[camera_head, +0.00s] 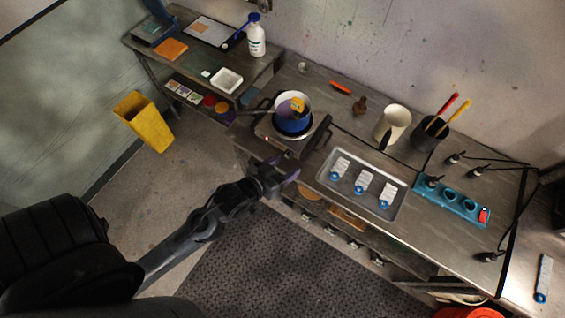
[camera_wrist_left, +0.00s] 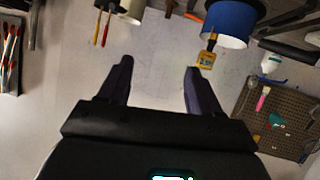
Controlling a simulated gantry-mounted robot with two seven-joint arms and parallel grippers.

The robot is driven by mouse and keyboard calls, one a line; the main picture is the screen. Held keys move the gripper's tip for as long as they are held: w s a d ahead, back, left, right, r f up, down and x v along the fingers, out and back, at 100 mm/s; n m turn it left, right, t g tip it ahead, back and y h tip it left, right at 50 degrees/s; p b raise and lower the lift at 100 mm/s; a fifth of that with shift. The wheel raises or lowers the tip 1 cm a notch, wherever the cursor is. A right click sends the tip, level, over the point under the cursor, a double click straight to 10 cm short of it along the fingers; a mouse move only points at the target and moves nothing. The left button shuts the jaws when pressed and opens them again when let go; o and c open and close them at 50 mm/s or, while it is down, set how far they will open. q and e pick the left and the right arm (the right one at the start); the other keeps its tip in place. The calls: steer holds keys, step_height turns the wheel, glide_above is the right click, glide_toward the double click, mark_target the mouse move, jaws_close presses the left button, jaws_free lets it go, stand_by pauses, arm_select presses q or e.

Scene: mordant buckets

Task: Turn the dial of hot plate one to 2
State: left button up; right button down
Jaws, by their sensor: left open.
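The hot plate (camera_head: 282,142) sits near the left end of the long metal bench, with a blue and white pot (camera_head: 292,123) on top. A yellow tag (camera_head: 298,104) hangs at the pot's rim. The pot (camera_wrist_left: 230,22) and its tag (camera_wrist_left: 207,58) also show in the left wrist view. My left gripper (camera_head: 285,174) is just in front of the hot plate, apart from it. Its fingers (camera_wrist_left: 160,75) are open, with nothing visible between them. I cannot make out the dial or its numbers in either view. My right gripper is not in view.
A metal tray (camera_head: 362,184) with several labelled white pieces lies right of the hot plate. A yellow bucket (camera_head: 146,122) stands on the floor at left.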

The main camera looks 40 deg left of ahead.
arm_select(q)
steer(key=shift+s+d+r+g+p, duration=0.35)
steer(key=shift+s+r+g, duration=0.1)
steer(key=shift+r+g, duration=0.05)
steer(key=s+d+m+g+p, duration=0.1)
steer(key=s+m+g, duration=0.2)
steer(key=s+g, duration=0.5)
steer(key=s, duration=0.4)
steer(key=shift+p, duration=0.4)
